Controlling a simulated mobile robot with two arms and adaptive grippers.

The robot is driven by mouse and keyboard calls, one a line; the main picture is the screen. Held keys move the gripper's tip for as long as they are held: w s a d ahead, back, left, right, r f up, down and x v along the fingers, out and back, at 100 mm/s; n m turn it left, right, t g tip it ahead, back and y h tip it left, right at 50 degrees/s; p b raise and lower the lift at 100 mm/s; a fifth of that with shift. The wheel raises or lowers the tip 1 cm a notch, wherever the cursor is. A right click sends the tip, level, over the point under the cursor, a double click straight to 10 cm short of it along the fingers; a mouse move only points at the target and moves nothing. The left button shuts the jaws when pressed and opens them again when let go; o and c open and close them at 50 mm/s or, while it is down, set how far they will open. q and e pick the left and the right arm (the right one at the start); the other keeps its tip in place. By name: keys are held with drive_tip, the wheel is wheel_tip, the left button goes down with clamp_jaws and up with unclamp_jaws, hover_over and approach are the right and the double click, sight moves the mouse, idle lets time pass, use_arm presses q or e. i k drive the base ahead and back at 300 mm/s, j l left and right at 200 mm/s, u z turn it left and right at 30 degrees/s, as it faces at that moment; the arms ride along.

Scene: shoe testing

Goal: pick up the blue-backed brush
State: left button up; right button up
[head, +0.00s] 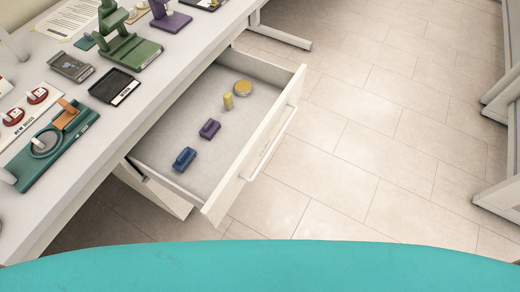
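The blue-backed brush (184,158) lies in the open drawer (205,100), near the front left corner of its floor. A purple-backed brush (209,128) lies just behind it to the right, apart from it. The blue brush looks uncovered, with nothing on top of it. Neither of my grippers shows in the head view.
A yellow piece (228,100) and a round yellow-topped tin (242,87) are farther back in the drawer. The grey workbench (165,95) holds a teal device (45,145), a green stand (130,50), and a black tray (115,86). The tiled floor (350,150) right of the drawer is clear.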

sight(187, 155)
drive_tip(key=j+u, duration=0.5)
drive_tip(key=u, duration=3.1)
drive_tip(key=i+l+z, duration=0.15)
drive_tip(key=z, duration=0.25)
drive_tip(key=i+l+z, duration=0.1)
drive_tip(key=z, duration=0.3)
drive_tip(key=i+z, duration=0.1)
drive_tip(key=z, duration=0.25)
drive_tip(key=i+j+z, duration=0.1)
drive_tip(key=z, duration=0.3)
drive_tip(key=k+l+z, duration=0.1)
drive_tip(key=z, duration=0.35)
drive_tip(key=k+l+z, duration=0.15)
drive_tip(key=z, duration=0.3)
drive_tip(key=l+z, duration=0.15)
drive_tip(key=z, duration=0.3)
drive_tip(key=k+l, duration=0.05)
